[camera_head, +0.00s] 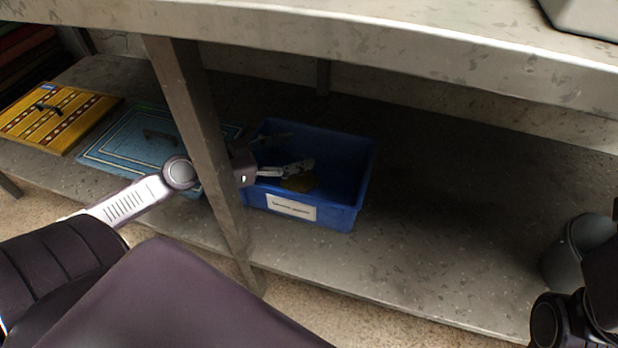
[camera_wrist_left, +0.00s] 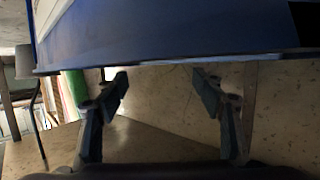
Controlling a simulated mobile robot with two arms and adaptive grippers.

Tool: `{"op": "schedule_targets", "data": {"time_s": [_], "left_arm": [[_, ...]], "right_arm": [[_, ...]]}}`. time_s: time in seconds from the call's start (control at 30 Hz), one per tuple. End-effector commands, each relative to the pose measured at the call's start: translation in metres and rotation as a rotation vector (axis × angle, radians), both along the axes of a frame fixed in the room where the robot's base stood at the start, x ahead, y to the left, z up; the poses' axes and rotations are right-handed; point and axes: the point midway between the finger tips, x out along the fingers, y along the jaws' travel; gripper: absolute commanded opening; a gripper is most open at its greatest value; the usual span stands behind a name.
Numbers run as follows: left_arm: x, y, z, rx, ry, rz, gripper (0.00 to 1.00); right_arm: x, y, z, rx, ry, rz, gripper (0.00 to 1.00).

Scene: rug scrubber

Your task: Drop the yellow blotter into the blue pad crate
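The blue pad crate (camera_head: 345,214) stands on the lower shelf, with a white label on its front. A small yellow piece (camera_head: 300,184), which looks like the yellow blotter, lies inside it, partly covered by my gripper. My left gripper (camera_head: 292,152) reaches in over the crate from the left, just above the yellow piece. In the left wrist view its two fingers (camera_wrist_left: 164,83) are spread apart with nothing between them. The blue crate wall (camera_wrist_left: 180,30) fills the top of that view. Only dark parts of my right arm show at the right edge; its fingertips are not seen.
A shelf post (camera_head: 200,140) stands just left of the crate, with my left arm close to it. A blue panel (camera_head: 140,145) and a yellow panel (camera_head: 60,125), each with a dark handle, lie farther left. The worktop (camera_head: 400,45) overhangs.

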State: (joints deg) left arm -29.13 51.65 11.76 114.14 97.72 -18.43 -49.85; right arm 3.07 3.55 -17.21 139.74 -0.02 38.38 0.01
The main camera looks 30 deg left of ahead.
Motion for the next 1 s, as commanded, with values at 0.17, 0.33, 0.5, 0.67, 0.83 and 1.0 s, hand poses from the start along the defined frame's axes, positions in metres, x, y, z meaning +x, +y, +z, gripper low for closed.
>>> {"op": "schedule_targets", "data": {"time_s": [0.17, 0.33, 0.5, 0.67, 0.83, 1.0], "left_arm": [[0.000, 0.000, 0.000, 0.000, 0.000, 0.000, 0.63], [-0.003, 0.001, 0.001, -0.002, 0.000, 0.001, 0.63], [-0.016, 0.008, 0.004, -0.004, 0.002, 0.002, 0.63], [-0.038, 0.018, 0.012, -0.006, 0.002, 0.004, 0.63], [-0.063, 0.031, 0.021, -0.003, 0.002, 0.004, 0.63], [-0.085, 0.042, 0.029, -0.002, 0.001, 0.004, 0.63]], "right_arm": [[0.000, 0.000, 0.000, 0.000, 0.000, 0.000, 0.29], [0.001, 0.000, 0.000, 0.001, 0.002, 0.000, 0.29], [0.001, 0.000, 0.000, 0.000, 0.002, 0.000, 0.29], [0.001, 0.000, 0.000, 0.000, 0.002, 0.000, 0.29], [0.000, 0.000, 0.000, 0.001, 0.001, 0.000, 0.29], [0.000, 0.000, 0.000, 0.001, 0.001, 0.000, 0.29]]}}
